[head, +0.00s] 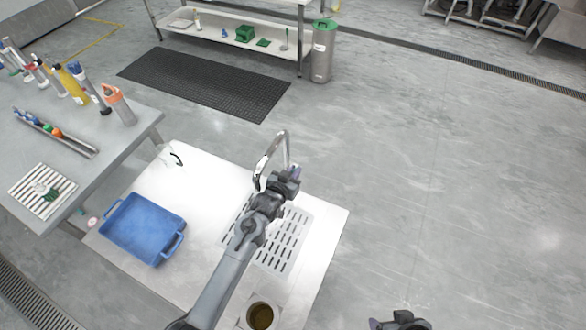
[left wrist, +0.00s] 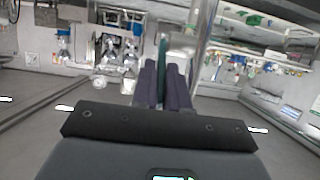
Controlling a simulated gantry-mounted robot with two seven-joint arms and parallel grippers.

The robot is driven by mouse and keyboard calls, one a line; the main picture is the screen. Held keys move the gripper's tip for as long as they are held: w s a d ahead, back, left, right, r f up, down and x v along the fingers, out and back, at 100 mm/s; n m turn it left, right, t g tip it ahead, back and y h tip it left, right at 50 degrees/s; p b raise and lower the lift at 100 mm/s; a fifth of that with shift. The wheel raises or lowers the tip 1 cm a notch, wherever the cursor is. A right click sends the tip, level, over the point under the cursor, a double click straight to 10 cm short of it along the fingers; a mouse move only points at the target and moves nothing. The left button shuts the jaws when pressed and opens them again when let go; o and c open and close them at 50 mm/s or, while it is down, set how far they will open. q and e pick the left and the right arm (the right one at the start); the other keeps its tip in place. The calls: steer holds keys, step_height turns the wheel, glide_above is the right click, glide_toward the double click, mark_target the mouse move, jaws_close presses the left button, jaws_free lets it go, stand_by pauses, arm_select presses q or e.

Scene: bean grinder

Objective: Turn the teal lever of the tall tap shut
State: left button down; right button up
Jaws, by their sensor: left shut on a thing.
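The tall chrome tap (head: 285,148) stands at the back edge of the white worktop, its spout bent over in an arch. My left gripper (head: 295,174) is beside the tap, and its wrist hides the tap's lower part. In the left wrist view the two dark fingers (left wrist: 164,85) are shut on the teal lever (left wrist: 162,58), a narrow upright strip between them. The lever is hidden in the head view. A blurred chrome post (left wrist: 206,30) rises just right of the fingers. My right gripper (head: 400,321) shows only partly at the bottom edge; its fingers are unclear.
A slotted drain grid (head: 297,236) lies under my left arm. A dark olive-filled cup (head: 260,315) is at the front. A grey table (head: 130,139) with bottles adjoins left. Floor right is clear.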

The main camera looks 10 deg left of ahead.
arm_select(q)
steer(key=c, duration=1.2)
jaws_free()
steer(key=shift+s+a+r, duration=0.1)
steer(key=shift+s+a, duration=0.05)
steer(key=shift+s, duration=0.25)
steer(key=s+a, duration=0.1)
steer(key=s, duration=0.3)
steer(key=s+a, duration=0.1)
steer(key=s, duration=0.2)
steer(key=s+a, duration=0.2)
steer(key=s, duration=0.2)
steer(key=shift+s+r+p, duration=0.1)
steer(key=shift+s+p, duration=0.25)
